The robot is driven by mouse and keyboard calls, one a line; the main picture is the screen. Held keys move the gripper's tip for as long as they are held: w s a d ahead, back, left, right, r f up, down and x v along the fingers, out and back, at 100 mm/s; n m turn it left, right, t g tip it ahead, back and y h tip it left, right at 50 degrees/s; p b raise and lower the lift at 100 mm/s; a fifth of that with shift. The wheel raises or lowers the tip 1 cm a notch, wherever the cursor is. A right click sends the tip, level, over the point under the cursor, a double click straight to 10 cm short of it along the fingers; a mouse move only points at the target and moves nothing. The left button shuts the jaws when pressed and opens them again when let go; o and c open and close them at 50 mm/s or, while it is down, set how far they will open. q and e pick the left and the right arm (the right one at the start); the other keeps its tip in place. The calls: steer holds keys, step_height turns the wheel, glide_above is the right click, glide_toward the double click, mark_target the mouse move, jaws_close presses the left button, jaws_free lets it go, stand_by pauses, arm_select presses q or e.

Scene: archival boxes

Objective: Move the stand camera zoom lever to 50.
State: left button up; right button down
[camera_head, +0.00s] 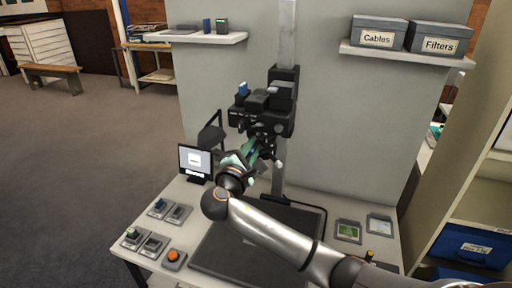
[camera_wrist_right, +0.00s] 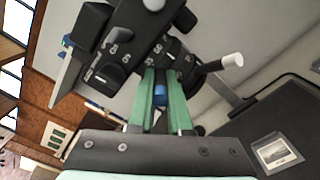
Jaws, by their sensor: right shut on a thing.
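The stand camera (camera_head: 262,108) is a black unit on a vertical column above the worktable. My right gripper (camera_head: 263,147) is up against its underside. In the right wrist view, the green fingers of my right gripper (camera_wrist_right: 163,76) reach the camera body (camera_wrist_right: 128,45) and are shut on a small lever with a blue part (camera_wrist_right: 160,95) showing between them. White scale marks and numbers lie on the black face beside the fingertips. The fingers partly cover the scale, and I cannot tell which number the lever is at. My left gripper is not in view.
A small monitor (camera_head: 195,162) stands at the table's back left. Several button and switch boxes, one with an orange button (camera_head: 173,257), sit at the left front. A dark mat (camera_head: 215,248) lies below the camera. A light-tipped knob (camera_wrist_right: 232,61) sticks out right of the fingers.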

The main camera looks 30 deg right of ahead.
stand_by(0.4)
steer(key=c, duration=1.1)
jaws_free()
steer(key=b+v, duration=0.1)
steer(key=v, duration=1.1)
steer(key=shift+s+a, duration=0.1)
steer(key=shift+a, duration=0.1)
